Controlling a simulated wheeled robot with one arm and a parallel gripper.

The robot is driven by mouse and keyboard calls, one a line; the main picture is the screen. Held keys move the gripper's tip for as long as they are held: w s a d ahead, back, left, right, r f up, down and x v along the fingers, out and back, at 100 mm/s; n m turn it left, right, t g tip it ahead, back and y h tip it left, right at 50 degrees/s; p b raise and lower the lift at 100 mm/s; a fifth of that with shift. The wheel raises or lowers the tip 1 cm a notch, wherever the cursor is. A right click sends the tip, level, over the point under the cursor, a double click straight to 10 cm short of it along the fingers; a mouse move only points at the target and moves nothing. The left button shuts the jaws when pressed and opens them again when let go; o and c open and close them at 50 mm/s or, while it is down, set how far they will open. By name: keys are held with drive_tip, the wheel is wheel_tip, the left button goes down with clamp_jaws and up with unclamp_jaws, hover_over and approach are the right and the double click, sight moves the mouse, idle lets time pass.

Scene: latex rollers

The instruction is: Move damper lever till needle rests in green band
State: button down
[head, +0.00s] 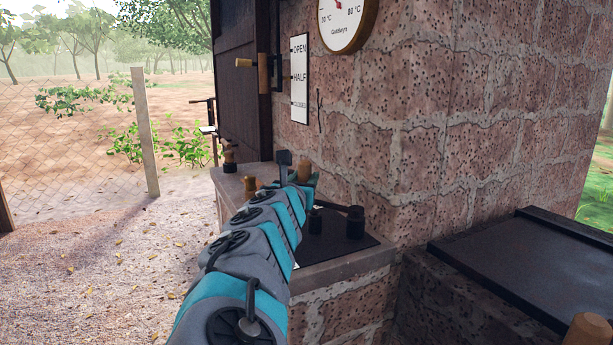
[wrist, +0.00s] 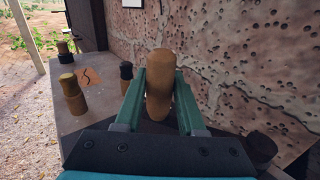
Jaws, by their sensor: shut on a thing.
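The damper plate (head: 299,78) on the brick wall reads OPEN, HALF and CLOSED from top to bottom. Left of it, a wooden grip (head: 264,73) on a dark bracket stands near HALF height; I cannot tell surely that it is the damper lever. The gauge (head: 345,25) above is cut off by the top edge; only a bit of red needle shows, and no green band is visible. My gripper (head: 302,178) is over the ledge, below the plate. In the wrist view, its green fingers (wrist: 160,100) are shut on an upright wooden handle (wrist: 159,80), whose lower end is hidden.
The stone ledge (head: 326,268) carries a dark mat (head: 345,246) and several wooden- or black-handled tools, including a wooden-topped one (wrist: 72,92) left of my gripper. A dark lid (head: 520,255) lies at right. A dark wooden door (head: 240,85) stands left of the plate.

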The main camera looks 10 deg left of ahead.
drive_tip(key=shift+a, duration=0.1)
drive_tip(key=c, duration=0.5)
unclamp_jaws()
drive_tip(key=shift+s, duration=0.1)
